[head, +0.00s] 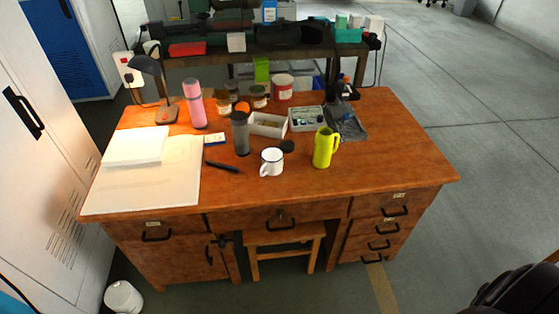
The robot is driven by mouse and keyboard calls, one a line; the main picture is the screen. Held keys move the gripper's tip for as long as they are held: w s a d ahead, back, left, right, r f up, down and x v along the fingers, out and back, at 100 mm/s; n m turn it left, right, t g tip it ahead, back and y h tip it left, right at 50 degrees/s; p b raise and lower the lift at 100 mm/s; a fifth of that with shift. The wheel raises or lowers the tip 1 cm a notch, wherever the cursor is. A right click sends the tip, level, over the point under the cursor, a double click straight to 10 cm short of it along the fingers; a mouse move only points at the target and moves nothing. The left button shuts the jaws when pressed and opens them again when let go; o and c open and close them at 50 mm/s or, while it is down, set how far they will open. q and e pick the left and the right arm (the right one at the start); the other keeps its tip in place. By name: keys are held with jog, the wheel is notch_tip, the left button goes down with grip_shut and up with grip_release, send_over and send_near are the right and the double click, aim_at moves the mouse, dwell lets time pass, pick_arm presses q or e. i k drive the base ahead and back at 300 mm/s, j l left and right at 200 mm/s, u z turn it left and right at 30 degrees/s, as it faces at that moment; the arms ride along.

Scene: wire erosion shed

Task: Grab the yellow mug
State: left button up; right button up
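The yellow mug (322,150) is tall, yellow-green and stands upright on the wooden desk (400,165), right of the middle and near the front. Its handle is on its right side. A white mug (272,163) with a dark rim stands to its left, with a gap between them. Neither of my grippers is in view, and nothing touches the yellow mug.
A dark round object (287,146) lies between the mugs, slightly behind. A grey bottle with an orange top (241,137), a pen (222,167) and a grey tray (347,124) are nearby. Papers (145,180) cover the left. The desk's right front is clear.

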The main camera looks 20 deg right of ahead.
aim_at(324, 141)
jog(key=i+l, duration=0.1)
jog(key=l, duration=1.15)
jog(key=i+l, duration=0.15)
jog(key=l, duration=0.5)
jog(key=u, duration=0.05)
